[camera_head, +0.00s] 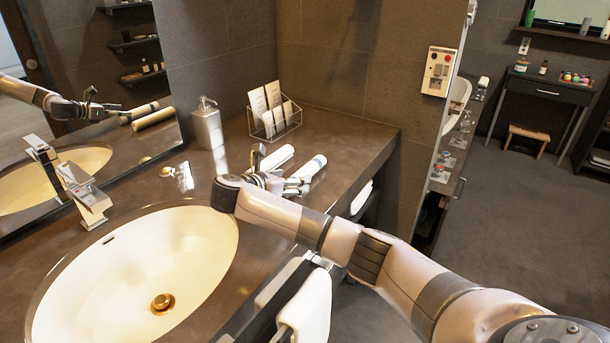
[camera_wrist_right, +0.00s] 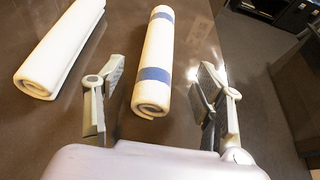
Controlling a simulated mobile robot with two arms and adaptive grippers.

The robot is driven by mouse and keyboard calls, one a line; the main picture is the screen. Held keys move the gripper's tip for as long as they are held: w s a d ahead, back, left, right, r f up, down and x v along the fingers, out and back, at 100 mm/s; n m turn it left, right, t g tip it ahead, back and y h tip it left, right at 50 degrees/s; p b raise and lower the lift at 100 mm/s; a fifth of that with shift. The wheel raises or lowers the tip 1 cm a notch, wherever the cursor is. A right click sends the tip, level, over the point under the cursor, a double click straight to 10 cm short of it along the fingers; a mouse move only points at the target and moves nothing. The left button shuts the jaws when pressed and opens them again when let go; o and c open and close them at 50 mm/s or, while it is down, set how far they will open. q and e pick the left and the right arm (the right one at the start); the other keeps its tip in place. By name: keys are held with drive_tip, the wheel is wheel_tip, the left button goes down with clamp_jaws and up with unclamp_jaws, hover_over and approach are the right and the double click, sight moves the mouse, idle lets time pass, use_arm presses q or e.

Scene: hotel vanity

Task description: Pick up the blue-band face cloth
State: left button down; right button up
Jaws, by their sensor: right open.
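The blue-band face cloth (camera_wrist_right: 154,65) is a rolled white cloth with two blue bands, lying on the dark counter. In the head view it lies (camera_head: 313,164) at the right of the counter, just beyond my right gripper (camera_head: 283,184). In the right wrist view my right gripper (camera_wrist_right: 160,105) is open, with one finger on each side of the near end of the roll. No contact with the cloth shows. A plain white rolled cloth (camera_wrist_right: 60,45) lies to the left of it, outside the fingers. My left gripper is not in view.
A soap dispenser (camera_head: 207,123) and a wire rack with cards (camera_head: 275,118) stand at the back of the counter. The sink basin (camera_head: 190,235) and a chrome faucet (camera_head: 82,195) are on the left. White towels (camera_head: 306,300) hang at the counter's front.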

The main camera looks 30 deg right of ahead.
sight(296, 174)
drive_tip(key=x, duration=0.4)
drive_tip(key=shift+a+f, duration=0.1)
drive_tip(key=shift+f, duration=0.05)
drive_tip(key=shift+c, duration=0.5)
drive_tip(key=c, duration=1.1)
drive_tip(key=shift+o, duration=0.2)
